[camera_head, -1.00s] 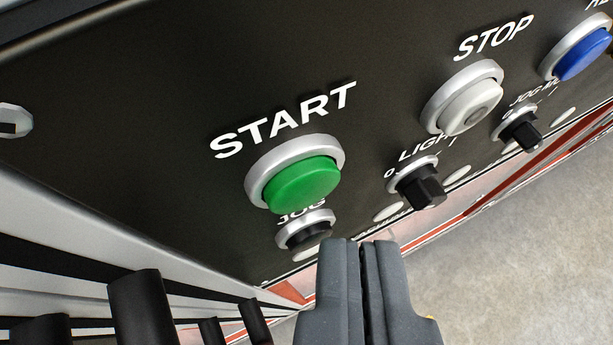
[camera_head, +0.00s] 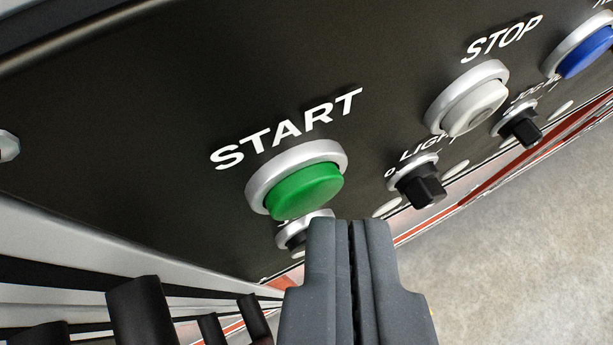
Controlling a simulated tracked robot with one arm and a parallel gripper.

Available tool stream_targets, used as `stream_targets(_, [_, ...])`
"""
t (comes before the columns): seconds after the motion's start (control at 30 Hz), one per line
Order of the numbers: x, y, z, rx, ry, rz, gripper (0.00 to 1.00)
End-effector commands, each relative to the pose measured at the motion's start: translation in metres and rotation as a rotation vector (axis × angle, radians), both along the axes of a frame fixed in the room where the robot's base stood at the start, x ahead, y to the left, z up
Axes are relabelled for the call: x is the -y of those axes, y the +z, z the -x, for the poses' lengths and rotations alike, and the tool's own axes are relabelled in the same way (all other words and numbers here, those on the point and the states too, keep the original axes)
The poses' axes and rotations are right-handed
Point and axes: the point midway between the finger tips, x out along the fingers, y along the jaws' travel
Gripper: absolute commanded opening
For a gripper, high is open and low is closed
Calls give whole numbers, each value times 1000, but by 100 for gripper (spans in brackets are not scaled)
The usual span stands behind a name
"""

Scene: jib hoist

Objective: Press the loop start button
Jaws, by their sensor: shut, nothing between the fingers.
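The green start button (camera_head: 306,190) sits in a silver ring on the dark control panel (camera_head: 150,90), under the white word START. It stands out from its ring. My gripper (camera_head: 350,224) is shut and empty. Its fingertips are below and a little right of the green button in the picture, with a small gap in the picture between them. I cannot tell how far the tips are from the panel. They hide part of the black jog button (camera_head: 297,238) and its label.
To the right are a white stop button (camera_head: 474,106), a black light switch (camera_head: 420,185), another black switch (camera_head: 522,127) and a blue button (camera_head: 586,53). Several black levers (camera_head: 143,310) stick out at the lower left. Grey floor (camera_head: 530,240) shows at the lower right.

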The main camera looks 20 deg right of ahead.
Motion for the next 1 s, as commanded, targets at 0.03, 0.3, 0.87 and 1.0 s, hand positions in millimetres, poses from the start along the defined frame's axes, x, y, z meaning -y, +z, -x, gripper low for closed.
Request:
stream_targets(0.03, [0,0,-1,0,0,0,0])
stream_targets(0.3, [0,0,-4,0,0,0,0])
stream_targets(0.87, [0,-1,-8,-1,0,-1,0])
stream_targets(1.0, [0,-1,-8,-1,0,-1,0])
